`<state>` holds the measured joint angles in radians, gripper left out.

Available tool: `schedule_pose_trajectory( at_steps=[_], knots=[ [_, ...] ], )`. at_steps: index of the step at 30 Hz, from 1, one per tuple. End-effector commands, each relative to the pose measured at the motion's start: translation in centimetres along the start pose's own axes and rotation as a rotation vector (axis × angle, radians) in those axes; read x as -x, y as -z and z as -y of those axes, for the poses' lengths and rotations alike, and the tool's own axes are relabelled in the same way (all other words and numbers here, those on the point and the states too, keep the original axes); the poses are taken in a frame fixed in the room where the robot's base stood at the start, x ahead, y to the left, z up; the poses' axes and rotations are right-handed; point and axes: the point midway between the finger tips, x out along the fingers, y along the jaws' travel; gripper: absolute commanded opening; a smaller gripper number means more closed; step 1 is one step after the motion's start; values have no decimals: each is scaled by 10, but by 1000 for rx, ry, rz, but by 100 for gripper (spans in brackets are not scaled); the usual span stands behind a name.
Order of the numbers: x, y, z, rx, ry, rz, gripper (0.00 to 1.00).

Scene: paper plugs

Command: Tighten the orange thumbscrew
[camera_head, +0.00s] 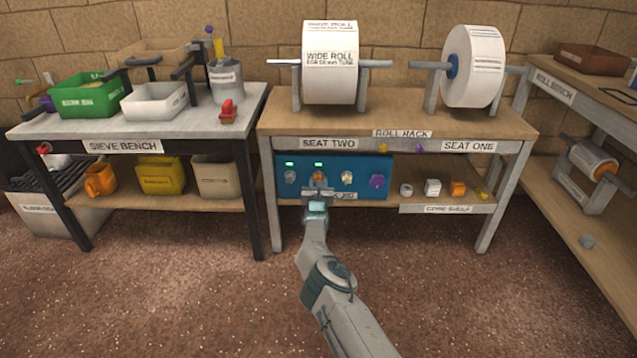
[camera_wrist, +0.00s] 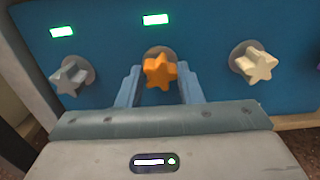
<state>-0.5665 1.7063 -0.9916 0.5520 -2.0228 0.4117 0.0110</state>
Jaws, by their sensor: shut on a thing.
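The orange thumbscrew (camera_wrist: 159,70) is a star-shaped knob on the front of the blue panel (camera_wrist: 110,55). In the head view the thumbscrew (camera_head: 318,177) shows just above my gripper, under the SEAT TWO label. My gripper (camera_wrist: 158,84) has one finger on each side of the thumbscrew and is shut on it; the fingertips reach its lower part. My gripper (camera_head: 318,190) faces the panel in the head view. A green light (camera_wrist: 156,19) glows above the thumbscrew.
A grey star knob (camera_wrist: 70,77) with a green light (camera_wrist: 62,31) above it sits to the left. A cream star knob (camera_wrist: 253,63) sits to the right, and a purple knob (camera_head: 377,181) is farther right. The rack's shelf (camera_head: 300,201) lies below the panel.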

Motion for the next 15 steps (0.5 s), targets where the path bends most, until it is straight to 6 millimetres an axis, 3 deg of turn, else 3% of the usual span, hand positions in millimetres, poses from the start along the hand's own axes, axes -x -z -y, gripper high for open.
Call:
schedule_pose_trajectory(
  at_steps=[4, 5, 8, 15],
  knots=[
    [0, 0, 0, -3, 0, 0, 9],
    [0, 0, 0, -3, 0, 0, 30],
    [0, 1, 0, -3, 0, 0, 2],
    [0, -1, 0, -39, 0, -1, 0]
  ],
)
